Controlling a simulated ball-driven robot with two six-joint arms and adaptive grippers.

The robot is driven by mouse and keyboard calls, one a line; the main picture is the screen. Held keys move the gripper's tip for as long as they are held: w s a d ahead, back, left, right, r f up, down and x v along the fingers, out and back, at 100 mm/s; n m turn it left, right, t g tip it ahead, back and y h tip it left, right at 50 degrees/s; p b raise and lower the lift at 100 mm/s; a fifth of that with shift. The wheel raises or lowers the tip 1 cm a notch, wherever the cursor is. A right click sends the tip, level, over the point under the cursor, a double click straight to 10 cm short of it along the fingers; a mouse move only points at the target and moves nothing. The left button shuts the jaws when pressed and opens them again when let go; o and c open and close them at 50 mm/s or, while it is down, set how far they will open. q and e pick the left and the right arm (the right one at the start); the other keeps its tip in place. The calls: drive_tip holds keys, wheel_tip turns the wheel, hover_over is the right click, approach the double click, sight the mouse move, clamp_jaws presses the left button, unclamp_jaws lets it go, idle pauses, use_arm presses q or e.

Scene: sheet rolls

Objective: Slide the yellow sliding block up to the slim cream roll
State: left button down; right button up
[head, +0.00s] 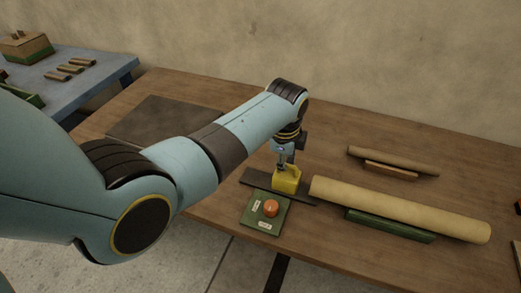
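The yellow sliding block (286,181) sits on a dark flat strip (258,181) on the wooden table, in the middle of the head view. A long cream roll (400,209) lies on a green support (390,226) just right of the block. A thinner, browner roll (392,160) lies behind it on a small wooden support (391,170). My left gripper (284,167) is right at the top of the block, pointing down. Its fingers are too small and partly hidden to show whether they grip the block. My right gripper is not in view.
A green box with an orange button (270,208) stands in front of the strip. A dark mat (160,118) lies at the table's back left. A blue table (85,75) at far left holds small pieces. The front right wood is fairly clear.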

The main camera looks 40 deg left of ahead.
sight(296, 170)
use_arm(q)
drive_tip(key=d, duration=0.3)
drive_tip(key=shift+w+d, duration=0.15)
drive_tip(key=shift+w, duration=0.25)
drive_tip(key=c, duration=1.4)
unclamp_jaws()
drive_tip(key=r, duration=0.4)
drive_tip(key=s+r, duration=0.1)
drive_tip(key=r, duration=0.3)
drive_tip(key=s+r, duration=0.1)
drive_tip(key=r, duration=0.2)
drive_tip(key=shift+s+d+r, duration=0.15)
drive_tip(key=shift+d+r, duration=0.15)
drive_tip(key=shift+r, duration=0.1)
